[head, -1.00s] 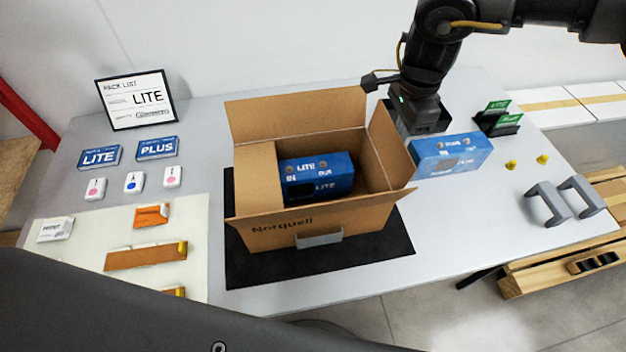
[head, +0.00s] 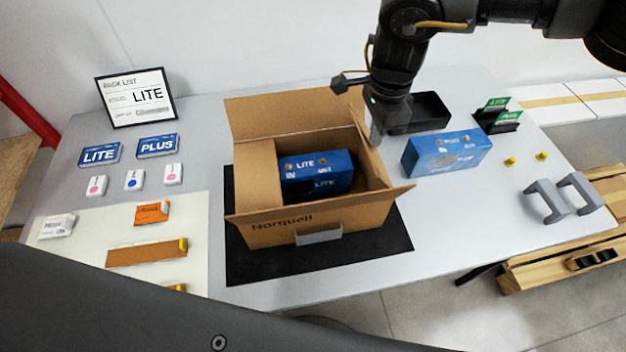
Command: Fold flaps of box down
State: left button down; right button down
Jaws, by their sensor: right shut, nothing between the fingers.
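An open cardboard box (head: 270,232) marked Norquell stands on a black mat (head: 246,268). A blue LITE unit (head: 318,175) sits inside it. The back flap (head: 270,116) stands up and leans back. The left flap (head: 262,176) is tilted inward over the left end. The right flap (head: 373,160) stands near upright and is partly hidden by my gripper. My right gripper (head: 376,138) is shut and empty, its fingertips at the outer upper side of the right flap; I cannot tell whether they touch. My left gripper is out of view.
A blue PLUS unit (head: 447,153) and a black tray (head: 430,111) lie right of the box. Grey handles (head: 565,198) and yellow knobs (head: 510,162) are farther right. A pack list sign (head: 137,98), label cards and orange parts are at left.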

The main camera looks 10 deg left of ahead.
aim_at(364, 138)
jog(key=shift+s+a+f, duration=0.1)
jog(key=shift+s+a, duration=0.05)
jog(key=shift+a, duration=0.25)
jog(key=shift+s+a+f, duration=0.1)
jog(key=shift+s+a, duration=0.05)
jog(key=shift+a, duration=0.25)
jog(key=shift+s+a+f+b, duration=0.25)
jog(key=shift+a+f+b, duration=0.2)
jog(key=shift+f, duration=0.1)
jog(key=shift+s+a+f+b, duration=0.2)
jog(key=shift+a+f+b, duration=0.15)
jog(key=shift+a+f, duration=0.25)
jog(key=shift+s+a+f+b, duration=0.15)
jog(key=shift+a+f+b, duration=0.15)
jog(key=shift+a+f, duration=0.25)
jog(key=shift+d, duration=0.2)
jog(key=shift+f+b, duration=0.3)
jog(key=shift+f, duration=0.2)
